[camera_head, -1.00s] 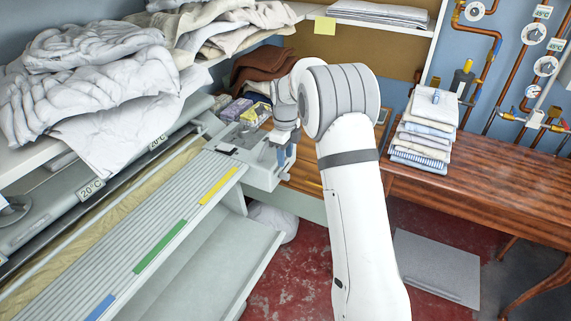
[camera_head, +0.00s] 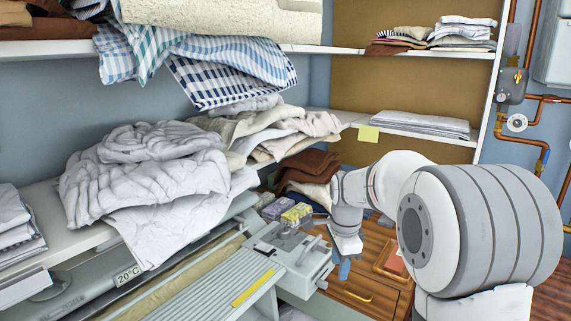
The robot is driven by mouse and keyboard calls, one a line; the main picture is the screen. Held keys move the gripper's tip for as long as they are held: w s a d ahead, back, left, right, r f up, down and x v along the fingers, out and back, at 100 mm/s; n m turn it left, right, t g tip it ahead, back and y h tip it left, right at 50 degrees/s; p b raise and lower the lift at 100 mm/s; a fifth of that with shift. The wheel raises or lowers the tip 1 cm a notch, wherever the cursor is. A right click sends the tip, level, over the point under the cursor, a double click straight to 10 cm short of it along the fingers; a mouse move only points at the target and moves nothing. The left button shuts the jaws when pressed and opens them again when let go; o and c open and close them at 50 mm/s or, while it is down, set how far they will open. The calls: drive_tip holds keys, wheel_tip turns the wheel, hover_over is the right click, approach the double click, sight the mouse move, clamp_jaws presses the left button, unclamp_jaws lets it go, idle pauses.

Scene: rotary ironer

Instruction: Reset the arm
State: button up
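My white arm fills the right side of the head view, with its large ribbed joint close to the camera. My gripper (camera_head: 344,268) hangs at the end of the arm, pointing down, with blue at its tips. It is just right of the end of the rotary ironer (camera_head: 200,300), in front of the wooden cabinet. The fingers are small and partly hidden, so I cannot tell whether they are open or shut. I see nothing clearly held.
Crumpled white laundry (camera_head: 150,175) lies on the shelf above the ironer. Yellow and purple packs (camera_head: 297,213) sit behind the ironer's end. A wooden cabinet (camera_head: 365,290) with a tray stands beneath my arm. Checked cloths (camera_head: 215,75) hang from the upper shelf.

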drive_tip(key=s+d+n+t, duration=0.1)
drive_tip(key=s+n, duration=1.5)
drive_tip(key=s, duration=0.9)
drive_tip(key=shift+s+d+r+t, duration=0.2)
drive_tip(key=shift+d+r+t, duration=0.1)
drive_tip(key=shift+r, duration=0.15)
